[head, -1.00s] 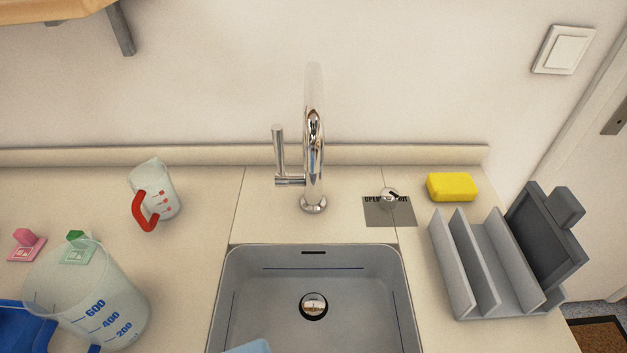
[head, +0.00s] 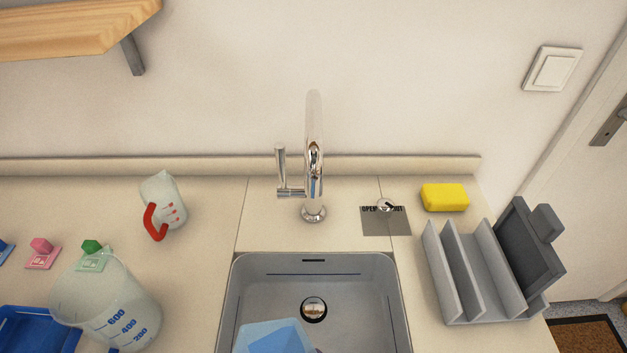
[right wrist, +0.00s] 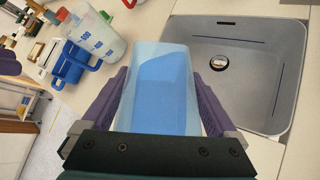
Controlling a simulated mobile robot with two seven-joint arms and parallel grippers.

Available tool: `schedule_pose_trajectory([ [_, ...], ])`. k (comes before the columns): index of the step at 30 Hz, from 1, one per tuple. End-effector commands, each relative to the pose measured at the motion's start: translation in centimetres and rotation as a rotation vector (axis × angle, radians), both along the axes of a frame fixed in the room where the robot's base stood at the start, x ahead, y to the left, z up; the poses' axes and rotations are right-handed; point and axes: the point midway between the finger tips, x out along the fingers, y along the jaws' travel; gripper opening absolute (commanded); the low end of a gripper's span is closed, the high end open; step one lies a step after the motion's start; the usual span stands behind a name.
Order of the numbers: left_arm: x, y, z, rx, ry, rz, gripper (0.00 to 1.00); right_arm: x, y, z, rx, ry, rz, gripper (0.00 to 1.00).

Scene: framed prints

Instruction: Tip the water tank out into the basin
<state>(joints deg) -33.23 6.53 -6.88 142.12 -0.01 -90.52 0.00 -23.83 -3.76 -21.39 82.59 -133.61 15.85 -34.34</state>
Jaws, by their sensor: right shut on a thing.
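The water tank (head: 272,337) is a pale translucent blue box at the bottom of the head view, over the near part of the basin. In the right wrist view the tank (right wrist: 160,90) stands between the two purple fingers of my right gripper (right wrist: 162,100), which is shut on it. Blue shows inside its walls; how much water it holds I cannot tell. The grey basin (head: 250,275) is set in the counter, with a round drain in its floor. In the right wrist view the basin (right wrist: 245,40) lies beyond and right of the tank. My left gripper is out of view.
A chrome tap (head: 314,170) stands behind the basin. A large measuring jug (head: 110,305), a small red-handled jug (head: 165,200) and a blue tray (head: 35,330) are on the left. A yellow sponge (head: 445,197) and a grey rack (head: 470,275) are on the right.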

Motion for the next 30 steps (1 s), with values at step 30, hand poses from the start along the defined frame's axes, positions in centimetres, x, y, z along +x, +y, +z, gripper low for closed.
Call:
schedule_pose_trajectory([
  [30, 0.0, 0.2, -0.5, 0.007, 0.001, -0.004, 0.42, 1.3, -0.8, -0.4, 0.074, 0.097, -0.002, 0.0],
])
